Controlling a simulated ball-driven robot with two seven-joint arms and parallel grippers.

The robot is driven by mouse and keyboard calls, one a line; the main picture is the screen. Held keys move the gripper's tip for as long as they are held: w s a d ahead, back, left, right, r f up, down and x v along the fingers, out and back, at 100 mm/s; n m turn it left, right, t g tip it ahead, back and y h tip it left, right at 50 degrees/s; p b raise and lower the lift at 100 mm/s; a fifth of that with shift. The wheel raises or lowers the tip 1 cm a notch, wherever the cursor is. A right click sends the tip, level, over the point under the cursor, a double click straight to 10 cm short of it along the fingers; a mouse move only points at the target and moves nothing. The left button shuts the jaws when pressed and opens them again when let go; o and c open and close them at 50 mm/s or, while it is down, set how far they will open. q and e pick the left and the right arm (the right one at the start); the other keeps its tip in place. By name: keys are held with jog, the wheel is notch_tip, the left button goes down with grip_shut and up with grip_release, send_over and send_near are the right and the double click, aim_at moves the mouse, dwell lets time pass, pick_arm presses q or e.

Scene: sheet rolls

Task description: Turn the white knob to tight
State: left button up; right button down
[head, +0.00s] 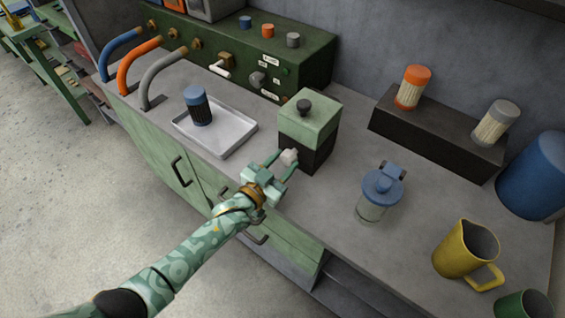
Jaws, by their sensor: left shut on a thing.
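The white knob (289,156) is on the left side of a box with a pale green top (309,117) and a black lower part. My left gripper (283,161) reaches in from the lower left and is shut on this knob, one finger on each side. The fingers hide part of the knob, and I cannot read any mark showing its setting. My right gripper is out of view.
A white tray (240,139) holding a blue-capped dark filter (197,105) lies left of the box. A blue-lidded jar (379,192) and a yellow jug (465,250) stand to the right. A dark ledge (430,142) and green panel (300,70) line the back.

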pick_arm(q)
jog(key=o, duration=1)
jog(key=shift+s+f, duration=0.1)
jog(key=shift+f, duration=0.05)
jog(key=shift+c, duration=0.2)
jog(key=p+v, duration=0.3)
jog(key=v, duration=1.3)
jog(key=shift+s+a, duration=0.1)
